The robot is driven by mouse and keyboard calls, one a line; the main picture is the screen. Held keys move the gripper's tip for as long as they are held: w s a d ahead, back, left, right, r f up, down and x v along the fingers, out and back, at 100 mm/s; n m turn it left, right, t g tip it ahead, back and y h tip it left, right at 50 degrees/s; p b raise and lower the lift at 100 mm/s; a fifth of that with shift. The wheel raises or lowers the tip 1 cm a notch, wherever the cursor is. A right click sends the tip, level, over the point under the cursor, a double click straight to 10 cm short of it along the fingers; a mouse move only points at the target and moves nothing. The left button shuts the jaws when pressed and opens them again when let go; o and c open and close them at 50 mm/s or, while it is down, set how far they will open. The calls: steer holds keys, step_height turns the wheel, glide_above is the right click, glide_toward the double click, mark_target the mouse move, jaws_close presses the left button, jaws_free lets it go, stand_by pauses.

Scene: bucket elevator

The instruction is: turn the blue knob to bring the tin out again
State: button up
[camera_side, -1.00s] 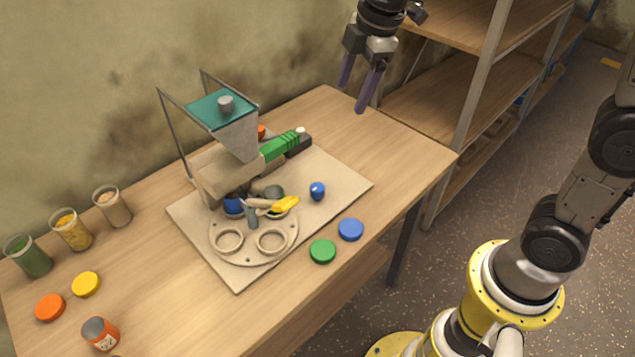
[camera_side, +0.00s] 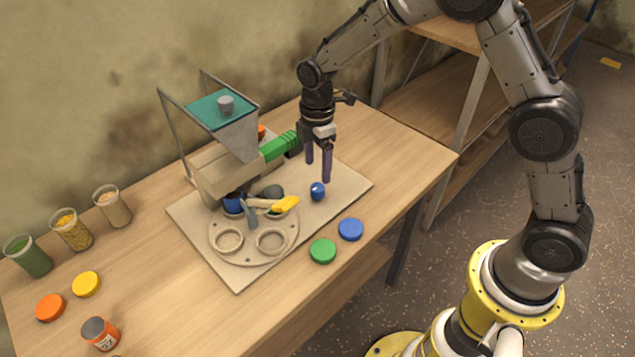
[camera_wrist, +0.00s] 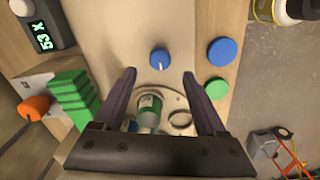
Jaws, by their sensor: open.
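The blue knob (camera_side: 317,191) stands on the right part of the beige base board (camera_side: 345,186). It also shows in the wrist view (camera_wrist: 160,59), with a pale pointer mark on its top. My gripper (camera_side: 319,172) is open and empty, fingers pointing down, just behind and above the knob in the side view. In the wrist view my two fingers (camera_wrist: 163,88) spread either side below the knob, and I see no contact. A green-and-silver tin (camera_wrist: 149,112) shows between the fingers in the wrist view; in the side view I cannot make it out clearly.
A turntable with round holders (camera_side: 228,240) and a yellow lever (camera_side: 286,204) sit left of the knob. The hopper (camera_side: 235,135) and green ribbed part (camera_side: 279,146) stand behind. Blue (camera_side: 351,229) and green (camera_side: 322,251) lids lie in front on the table.

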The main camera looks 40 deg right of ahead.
mark_target(317, 187)
step_height(317, 187, down, 6)
steer(key=shift+f, duration=0.25)
jaws_close()
stand_by(0.5)
